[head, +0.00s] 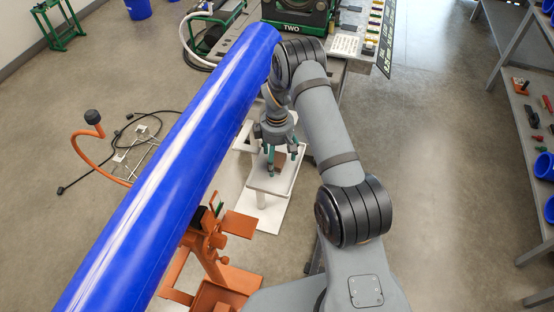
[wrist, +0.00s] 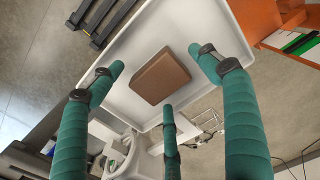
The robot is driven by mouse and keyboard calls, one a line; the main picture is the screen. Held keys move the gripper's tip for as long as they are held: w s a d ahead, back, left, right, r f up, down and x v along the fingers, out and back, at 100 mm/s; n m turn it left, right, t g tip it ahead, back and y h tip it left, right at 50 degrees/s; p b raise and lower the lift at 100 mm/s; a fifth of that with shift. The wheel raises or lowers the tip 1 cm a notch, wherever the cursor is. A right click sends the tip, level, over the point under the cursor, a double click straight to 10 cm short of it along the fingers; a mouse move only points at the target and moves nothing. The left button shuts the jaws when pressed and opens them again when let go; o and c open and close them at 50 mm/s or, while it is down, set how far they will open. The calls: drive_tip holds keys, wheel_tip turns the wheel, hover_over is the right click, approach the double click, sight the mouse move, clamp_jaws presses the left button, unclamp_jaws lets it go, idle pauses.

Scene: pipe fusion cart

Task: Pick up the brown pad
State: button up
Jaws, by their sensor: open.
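The brown pad (wrist: 160,77) is a flat rectangular block lying in a shallow white tray (wrist: 225,20), seen in the wrist view. In the head view the tray (head: 262,185) stands on a white post, and my gripper (head: 275,158) is over it, largely hiding the pad. My gripper has three green-wrapped fingers. In the wrist view the fingers (wrist: 158,78) are spread apart around the pad's outline, two at its sides and one below it. They are open and hold nothing. I cannot tell the exact height of the fingertips above the tray.
A long blue pipe (head: 170,170) runs diagonally just left of my arm. An orange stand (head: 207,245) is below it, near the tray. Green equipment (head: 295,15) stands at the back. Shelves (head: 515,90) line the right; floor between is clear.

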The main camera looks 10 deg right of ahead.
drive_tip(key=shift+f, duration=0.35)
drive_tip(key=shift+c, duration=0.9)
drive_tip(key=c, duration=1.3)
